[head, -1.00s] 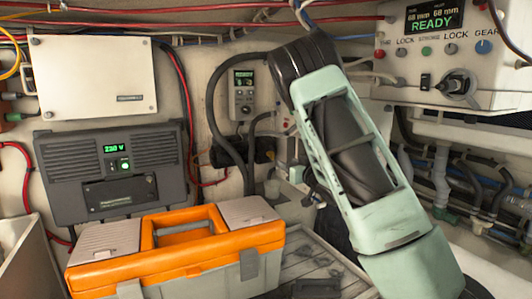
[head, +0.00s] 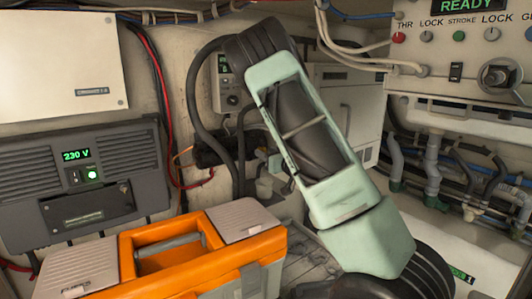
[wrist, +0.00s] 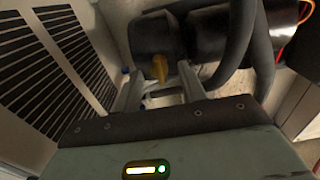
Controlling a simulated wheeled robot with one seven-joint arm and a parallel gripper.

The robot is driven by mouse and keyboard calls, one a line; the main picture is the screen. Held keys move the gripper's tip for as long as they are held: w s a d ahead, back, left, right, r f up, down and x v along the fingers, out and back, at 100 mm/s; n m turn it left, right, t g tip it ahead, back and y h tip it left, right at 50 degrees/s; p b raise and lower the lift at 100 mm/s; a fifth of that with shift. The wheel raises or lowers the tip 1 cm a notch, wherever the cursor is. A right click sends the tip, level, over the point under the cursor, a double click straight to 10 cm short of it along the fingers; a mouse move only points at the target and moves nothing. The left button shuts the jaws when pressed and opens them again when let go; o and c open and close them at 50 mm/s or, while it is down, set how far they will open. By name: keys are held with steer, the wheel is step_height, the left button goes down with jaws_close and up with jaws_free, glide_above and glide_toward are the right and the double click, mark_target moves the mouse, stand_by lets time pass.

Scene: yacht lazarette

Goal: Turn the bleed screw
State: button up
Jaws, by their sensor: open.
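A yellow-brass tab, which looks like the bleed screw (wrist: 160,68), sticks out from a black cylindrical body (wrist: 165,35) in the wrist view. My gripper (wrist: 158,82) is open, its two pale fingers on either side of the tab with a visible gap to it. I cannot tell whether the fingertips reach as deep as the tab. In the head view the black body (head: 215,152) sits low on the back wall, partly behind hoses. My arm covers part of that area, and the screw cannot be made out there.
A thick black hose (wrist: 238,45) runs close to the right of the fingers. A vented panel (wrist: 50,65) stands to the left. In the head view an orange toolbox (head: 180,250) stands in front, and a grey 230 V unit (head: 85,185) hangs at left.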

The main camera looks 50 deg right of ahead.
jaws_close()
